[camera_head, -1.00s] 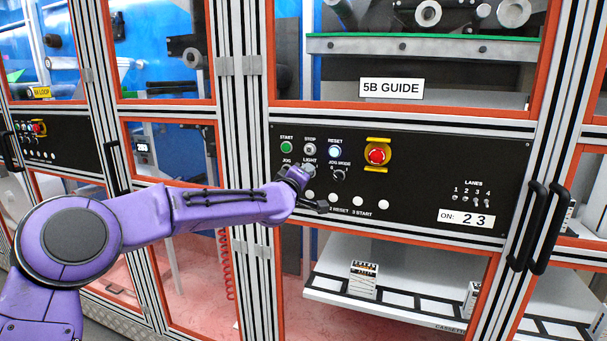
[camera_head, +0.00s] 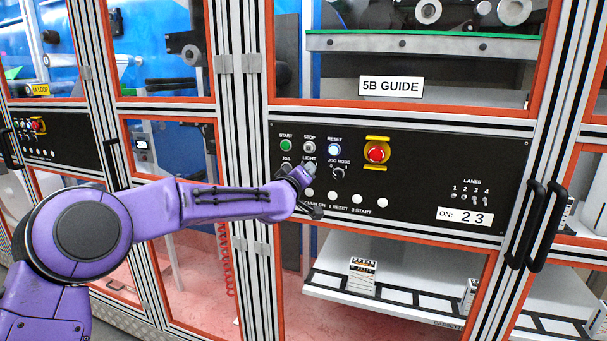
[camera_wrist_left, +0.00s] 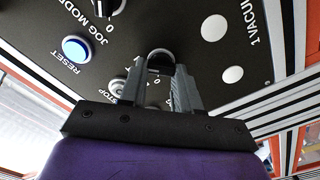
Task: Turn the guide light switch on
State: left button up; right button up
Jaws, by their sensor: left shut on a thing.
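The black control panel (camera_head: 420,190) of the 5B GUIDE station carries the light switch (camera_wrist_left: 160,57), a knob under the LIGHT label. My left gripper (camera_head: 309,169) is at this knob, with its wrist just below and left of it. In the left wrist view the two grey fingers (camera_wrist_left: 172,80) sit on either side of the knob, shut on it. The fingers hide much of the knob and its markings, so I cannot tell which way it points. My right gripper is in neither view.
The jog mode knob (camera_head: 338,173) is close on the right, under the lit blue reset button (camera_head: 335,150). A red emergency stop (camera_head: 376,153) on yellow is farther right. Several white buttons (camera_head: 358,199) line the panel below. Black door handles (camera_head: 538,226) stick out at right.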

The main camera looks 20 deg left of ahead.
pick_arm(q)
jog(key=shift+f, duration=0.1)
jog(key=o, duration=1.1)
jog(key=shift+c, duration=0.2)
jog(key=s+b, duration=0.4)
jog(key=s, duration=0.6)
jog(key=shift+s+a, duration=0.15)
jog(key=shift+s, duration=0.1)
